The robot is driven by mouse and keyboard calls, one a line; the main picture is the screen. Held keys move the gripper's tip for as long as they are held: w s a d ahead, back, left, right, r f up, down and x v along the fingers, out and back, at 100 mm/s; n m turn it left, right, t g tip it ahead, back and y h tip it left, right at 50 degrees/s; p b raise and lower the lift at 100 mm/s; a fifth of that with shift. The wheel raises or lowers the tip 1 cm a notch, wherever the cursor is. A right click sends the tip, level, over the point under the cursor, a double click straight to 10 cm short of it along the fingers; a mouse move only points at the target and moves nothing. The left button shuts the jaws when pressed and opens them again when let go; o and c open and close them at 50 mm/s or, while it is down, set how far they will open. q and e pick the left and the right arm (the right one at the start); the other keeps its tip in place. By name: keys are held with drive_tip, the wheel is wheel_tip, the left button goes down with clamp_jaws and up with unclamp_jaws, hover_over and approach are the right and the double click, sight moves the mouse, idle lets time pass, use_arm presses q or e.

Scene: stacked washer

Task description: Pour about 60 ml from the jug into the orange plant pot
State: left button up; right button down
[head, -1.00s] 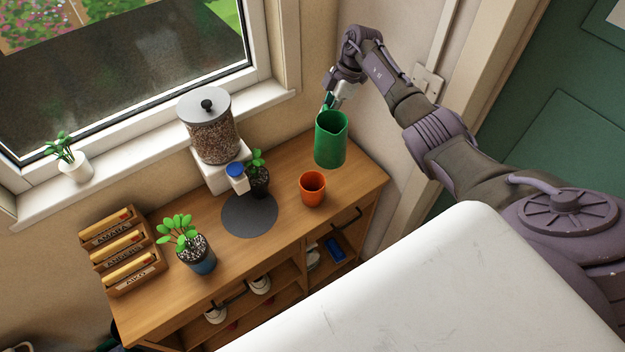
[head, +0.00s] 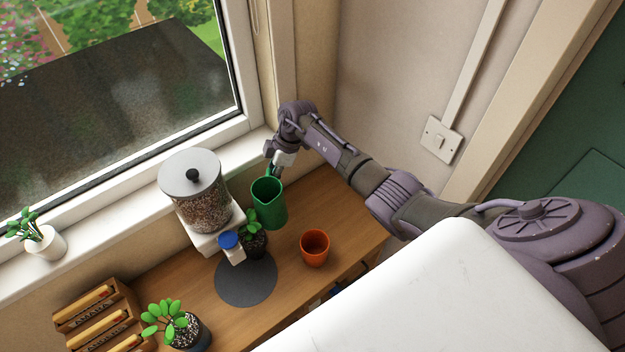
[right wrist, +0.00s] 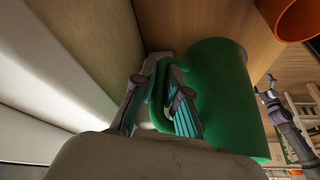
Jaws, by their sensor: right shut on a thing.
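The green jug (head: 270,210) is held above the cabinet top, behind and left of the orange plant pot in the head view. It looks close to upright; its contents cannot be seen. My right gripper (head: 274,172) is shut on the jug's handle, and the right wrist view shows its fingers (right wrist: 158,98) on either side of the handle beside the jug's body (right wrist: 225,95). The orange plant pot (head: 314,254) stands upright near the cabinet's front edge, apart from the jug. Part of it shows in the right wrist view (right wrist: 296,18). A small gripper, apparently my left (right wrist: 268,96), shows there too.
A small dark-potted plant (head: 254,240) stands close to the jug's left. A grain dispenser (head: 203,208), a dark round mat (head: 246,283), another plant (head: 187,332) and a wooden rack (head: 98,315) lie farther left. The cabinet top (head: 340,210) right of the jug is clear.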

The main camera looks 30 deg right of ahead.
use_arm(q)
drive_tip(key=s, duration=0.4)
wheel_tip(320, 180, down, 10)
drive_tip(key=w+b, duration=0.1)
drive_tip(key=b, duration=0.9)
drive_tip(key=shift+w+a, duration=0.3)
drive_tip(key=shift+w, duration=0.05)
use_arm(e)
drive_tip(key=s+d+n+t+y, duration=0.2)
drive_tip(key=s+t+y, duration=0.5)
drive_tip(key=t, duration=0.5)
drive_tip(key=shift+d+r+y, duration=0.2)
drive_tip(key=shift+d+y, duration=0.6)
